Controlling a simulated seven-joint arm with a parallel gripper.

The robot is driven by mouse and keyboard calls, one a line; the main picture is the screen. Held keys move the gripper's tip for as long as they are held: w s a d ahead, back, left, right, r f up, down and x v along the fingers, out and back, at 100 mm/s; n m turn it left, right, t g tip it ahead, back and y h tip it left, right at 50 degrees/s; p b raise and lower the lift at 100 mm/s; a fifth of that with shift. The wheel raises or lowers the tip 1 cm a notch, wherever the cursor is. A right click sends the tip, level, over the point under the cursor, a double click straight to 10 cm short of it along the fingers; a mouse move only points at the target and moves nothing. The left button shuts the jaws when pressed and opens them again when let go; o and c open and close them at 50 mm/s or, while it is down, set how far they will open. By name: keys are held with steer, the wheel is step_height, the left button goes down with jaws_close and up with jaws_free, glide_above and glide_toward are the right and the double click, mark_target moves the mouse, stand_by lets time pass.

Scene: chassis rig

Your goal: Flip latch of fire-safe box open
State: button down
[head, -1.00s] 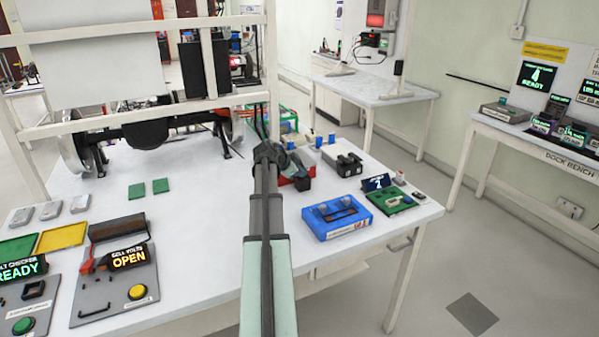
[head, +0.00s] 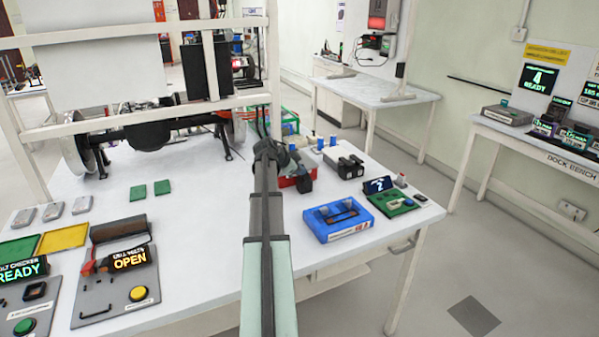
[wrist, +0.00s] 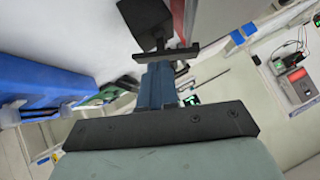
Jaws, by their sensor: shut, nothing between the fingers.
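A small red box (head: 299,180) sits on the white table just beyond and right of my arm's dark wrist. A black part lies against its right side. A grey box with black fittings (head: 346,166) stands right of it. I cannot tell for certain which of the two is the fire-safe box, and no latch is clear. My gripper (wrist: 158,78) shows in the wrist view, shut with nothing in it. A red strip (wrist: 180,18) and a black block (wrist: 148,20) show just past its tips; contact cannot be told. In the head view my arm hides the gripper's tips.
A blue tray (head: 318,228) with dark items stands right of my arm, nearer the table's front edge. A green board (head: 393,203) and a small display (head: 379,184) lie right of it. A white frame (head: 130,112) rises at the back left. The table left of my arm has bare room.

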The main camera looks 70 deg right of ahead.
steer(key=s+r+v, duration=0.1)
steer(key=s+v, duration=0.1)
steer(key=v, duration=1)
steer(key=shift+r, duration=0.25)
steer(key=shift+w, duration=0.15)
